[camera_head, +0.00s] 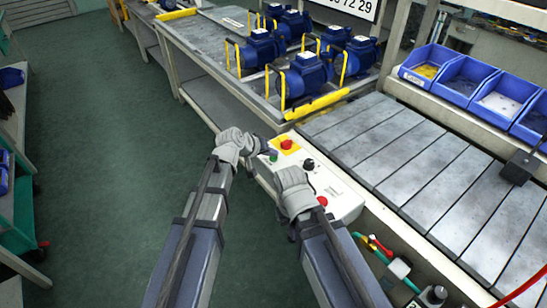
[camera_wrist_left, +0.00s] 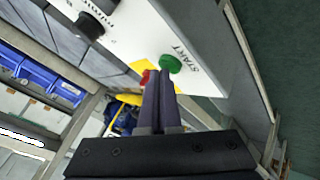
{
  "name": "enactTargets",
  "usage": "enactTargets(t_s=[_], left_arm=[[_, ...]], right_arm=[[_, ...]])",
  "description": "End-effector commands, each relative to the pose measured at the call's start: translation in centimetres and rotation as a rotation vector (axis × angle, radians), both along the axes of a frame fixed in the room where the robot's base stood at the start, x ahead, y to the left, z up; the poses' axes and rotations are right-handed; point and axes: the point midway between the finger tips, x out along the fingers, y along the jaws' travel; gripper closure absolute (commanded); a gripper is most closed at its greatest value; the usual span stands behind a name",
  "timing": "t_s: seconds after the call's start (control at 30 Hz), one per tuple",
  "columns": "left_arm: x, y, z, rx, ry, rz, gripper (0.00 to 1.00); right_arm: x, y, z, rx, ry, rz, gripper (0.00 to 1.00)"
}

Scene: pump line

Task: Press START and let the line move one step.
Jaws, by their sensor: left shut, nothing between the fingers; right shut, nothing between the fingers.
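The white control box (camera_head: 338,197) carries a green button (camera_head: 273,155), a red button on a yellow plate (camera_head: 287,145), a black knob (camera_head: 308,165) and another red button (camera_head: 322,201). In the left wrist view the green button (camera_wrist_left: 170,63) has the word START beside it. My left gripper (camera_head: 264,148) is at the box's far left end, close to the green button. Its shut, empty fingers (camera_wrist_left: 160,80) appear just beside that button; contact cannot be told. My right gripper (camera_head: 292,180) is shut over the box's near left edge; its fingertips are mostly hidden.
The slatted conveyor (camera_head: 400,150) runs along the right of the box. Several blue pumps (camera_head: 305,75) stand on the bench behind, with yellow edging (camera_head: 318,105). Blue bins (camera_head: 465,80) line the conveyor's far side. Green floor (camera_head: 100,170) is open at left.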

Motion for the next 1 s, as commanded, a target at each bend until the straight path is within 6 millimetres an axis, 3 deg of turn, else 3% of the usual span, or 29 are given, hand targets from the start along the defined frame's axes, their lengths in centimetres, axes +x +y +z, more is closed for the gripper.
enactTargets(t_s=[0.57, 1.0], left_arm=[[0.0, 0.0, -0.4, 0.000, 0.001, -0.001, 1.00], [0.0, 0.0, 1.4, 0.000, 0.000, 0.000, 1.00]], right_arm=[[0.0, 0.0, -0.4, 0.000, 0.000, 0.000, 1.00], [0.0, 0.0, 1.4, 0.000, 0.000, 0.000, 1.00]])
